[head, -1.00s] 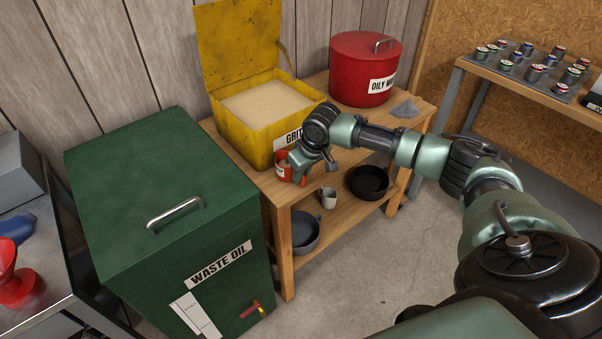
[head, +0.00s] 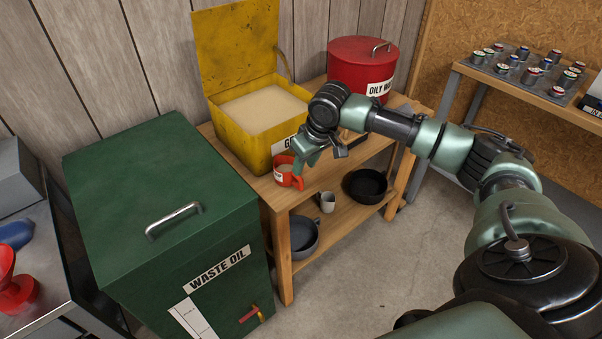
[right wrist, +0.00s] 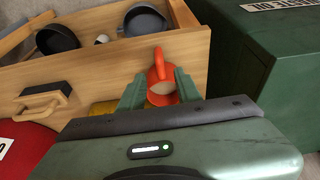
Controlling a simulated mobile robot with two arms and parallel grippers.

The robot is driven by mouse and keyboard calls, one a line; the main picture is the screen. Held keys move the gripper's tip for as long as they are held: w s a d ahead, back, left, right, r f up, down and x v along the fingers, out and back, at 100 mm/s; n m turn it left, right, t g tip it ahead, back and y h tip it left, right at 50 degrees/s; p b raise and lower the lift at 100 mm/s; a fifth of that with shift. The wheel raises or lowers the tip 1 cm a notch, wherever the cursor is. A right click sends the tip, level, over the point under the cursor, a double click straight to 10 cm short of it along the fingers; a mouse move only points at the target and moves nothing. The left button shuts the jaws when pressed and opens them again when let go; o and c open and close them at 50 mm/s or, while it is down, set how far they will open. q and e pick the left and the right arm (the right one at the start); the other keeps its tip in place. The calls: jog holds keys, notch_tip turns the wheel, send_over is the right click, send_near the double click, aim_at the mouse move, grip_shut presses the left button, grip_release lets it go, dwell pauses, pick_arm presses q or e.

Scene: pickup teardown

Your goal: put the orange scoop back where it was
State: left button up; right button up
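The orange scoop (head: 287,172) is a red-orange cup with a handle and a pale label. It stands upright on the front left corner of the wooden bench top (head: 270,188), beside the yellow grit bin (head: 238,139). In the right wrist view the scoop (right wrist: 161,91) shows pale inside, its handle pointing away from the wrist. My right gripper (head: 306,158) is just above and right of the scoop. Its green fingers (right wrist: 160,88) are spread on either side of the scoop and look open; contact cannot be told. My left gripper is not in view.
The bin's lid stands open. A red oily-waste can (head: 362,68) is at the back right of the bench. A green waste oil cabinet (head: 160,200) stands close on the left. Dark pans (head: 367,186) and a pale mug (head: 327,202) sit on the lower shelf.

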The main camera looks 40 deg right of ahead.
jog(key=shift+v, duration=2.15)
